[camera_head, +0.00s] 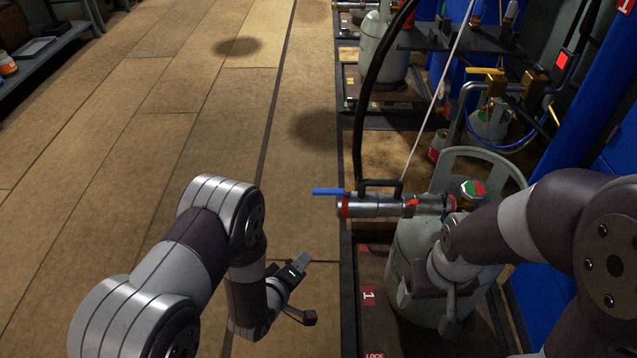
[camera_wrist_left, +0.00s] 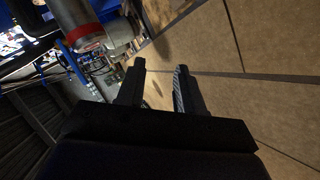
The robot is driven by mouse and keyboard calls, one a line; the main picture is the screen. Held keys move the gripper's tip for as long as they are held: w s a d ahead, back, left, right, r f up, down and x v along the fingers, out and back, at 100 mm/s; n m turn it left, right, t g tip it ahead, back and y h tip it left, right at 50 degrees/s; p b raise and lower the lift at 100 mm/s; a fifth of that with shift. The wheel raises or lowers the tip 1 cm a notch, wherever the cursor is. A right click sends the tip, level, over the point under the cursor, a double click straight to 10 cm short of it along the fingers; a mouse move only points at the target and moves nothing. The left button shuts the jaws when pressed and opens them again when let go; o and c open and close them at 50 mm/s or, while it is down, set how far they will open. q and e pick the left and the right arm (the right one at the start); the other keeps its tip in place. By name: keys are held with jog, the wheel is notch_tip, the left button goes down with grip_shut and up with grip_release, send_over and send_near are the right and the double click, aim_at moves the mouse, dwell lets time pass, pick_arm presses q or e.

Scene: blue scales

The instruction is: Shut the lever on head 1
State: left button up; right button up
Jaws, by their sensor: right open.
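Head 1 (camera_head: 375,206) is a silver metal tube with red bands, lying level at the top of a pale gas cylinder (camera_head: 415,240). A blue lever (camera_head: 328,191) sticks out leftward from its left end. A small orange-red lever (camera_head: 411,204) sits on its right part. I cannot tell which lever is meant. My left gripper (camera_head: 306,288) is open and empty, below and left of the head, apart from it. In the left wrist view its fingers (camera_wrist_left: 160,70) are apart, with the red-banded tube (camera_wrist_left: 85,33) at upper left. My right gripper (camera_head: 427,305) is open in front of the cylinder.
A red "1" label (camera_head: 368,295) marks the dark base plate below. A black hose (camera_head: 362,110) rises from the head, and a pale cord hangs behind. More cylinders (camera_head: 380,45) stand further back. The floor (camera_head: 180,130) at left is clear. A blue panel (camera_head: 575,140) borders the right.

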aim_at(322, 195)
pick_arm(q)
jog(key=w+d+r+n+t+h, duration=0.1)
jog(key=w+r+n+t+h, duration=0.15)
jog(key=r+n+t, duration=0.45)
jog(key=shift+m+g, duration=0.8)
jog(key=shift+g, duration=0.1)
jog(key=b+x, duration=0.1)
jog(key=x, duration=0.3)
jog(key=r+b+x, duration=0.1)
jog(key=b+x, duration=0.1)
jog(key=x, duration=0.2)
jog(key=b+x, duration=0.1)
jog(key=x, duration=0.3)
jog(key=shift+w+a+r, duration=0.1)
jog(key=shift+w+r, duration=0.15)
jog(key=shift+r, duration=0.1)
jog(key=shift+w+r+b, duration=0.1)
jog(key=shift+w+b, duration=0.2)
jog(key=shift+w, duration=0.15)
grip_shut()
